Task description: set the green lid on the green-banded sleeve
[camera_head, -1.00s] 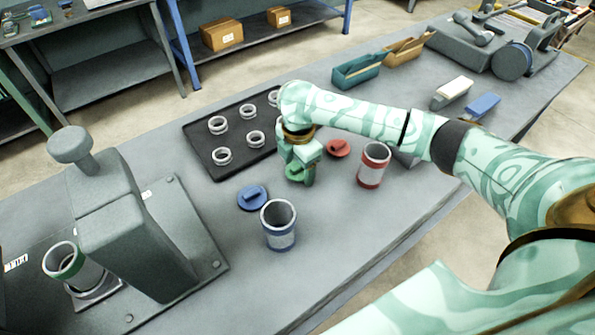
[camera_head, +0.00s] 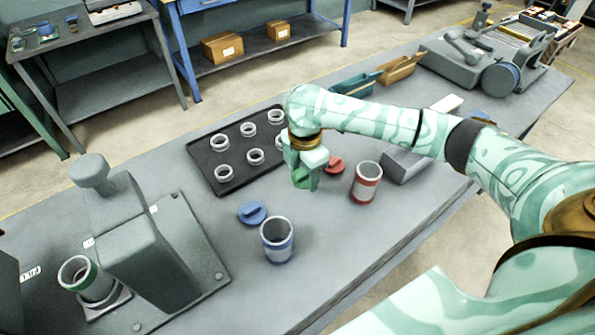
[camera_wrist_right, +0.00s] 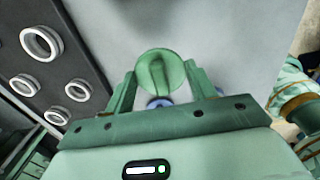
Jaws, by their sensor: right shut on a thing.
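My right gripper (camera_head: 306,180) is shut on the green lid (camera_wrist_right: 160,75). In the wrist view the round lid sits between the two fingers, with its bar handle showing. In the head view the fingers mostly hide the lid, which appears a little above the table. The green-banded sleeve (camera_head: 86,279) stands upright, with an open top, on a small square plate at the grey machine on the far left, well away from this gripper. My left gripper is not in view.
A blue lid (camera_head: 252,213) and a blue-banded sleeve (camera_head: 277,241) lie between gripper and machine. A red lid (camera_head: 334,164) and red-banded sleeve (camera_head: 366,183) are right of the gripper. A dark tray (camera_head: 205,176) holds several rings. The tall grey machine (camera_head: 137,235) stands beside the green-banded sleeve.

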